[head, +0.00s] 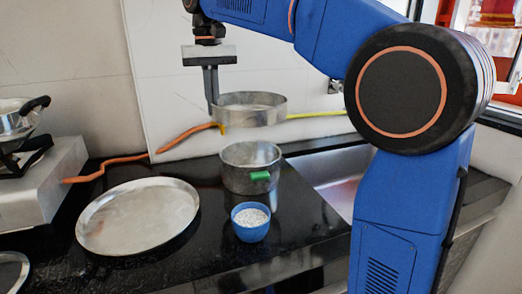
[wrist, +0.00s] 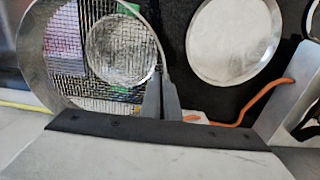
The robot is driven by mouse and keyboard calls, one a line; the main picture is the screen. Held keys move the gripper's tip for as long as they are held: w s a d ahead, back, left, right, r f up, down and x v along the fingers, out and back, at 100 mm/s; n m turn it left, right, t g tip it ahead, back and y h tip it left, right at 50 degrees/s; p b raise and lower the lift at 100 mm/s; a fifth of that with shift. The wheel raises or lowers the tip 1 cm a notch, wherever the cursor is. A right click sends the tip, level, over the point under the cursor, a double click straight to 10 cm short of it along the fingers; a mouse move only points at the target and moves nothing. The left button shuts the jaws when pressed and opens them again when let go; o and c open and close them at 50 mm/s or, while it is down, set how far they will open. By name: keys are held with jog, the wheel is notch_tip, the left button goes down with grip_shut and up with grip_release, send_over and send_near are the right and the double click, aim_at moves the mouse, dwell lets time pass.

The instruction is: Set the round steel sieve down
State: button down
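The round steel sieve (head: 254,116) hangs in the air, roughly level, above a steel pot (head: 243,180) with a green tab on its side. My gripper (head: 213,108) points down and is shut on the sieve's left rim. In the wrist view the fingers (wrist: 162,98) close on the rim of the sieve (wrist: 36,60), and its mesh fills the upper left. The pot (wrist: 122,50) shows below through the mesh. A clear gap separates sieve and pot in the head view.
A wide steel plate (head: 138,215) lies on the black counter at left. A blue cup (head: 250,232) of white grains stands in front of the pot. A stove (head: 45,185) with a pan is far left, a sink (head: 335,180) right. An orange hose (head: 120,160) runs behind.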

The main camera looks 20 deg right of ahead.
jog(key=shift+d+f, duration=0.1)
jog(key=shift+f, duration=0.2)
notch_tip(320, 180, down, 5)
jog(key=shift+r, duration=0.15)
jog(key=shift+f, duration=2.3)
jog(key=shift+f, duration=0.6)
jog(key=c, duration=2)
grip_release()
notch_tip(320, 180, up, 12)
jog(key=shift+r, duration=0.6)
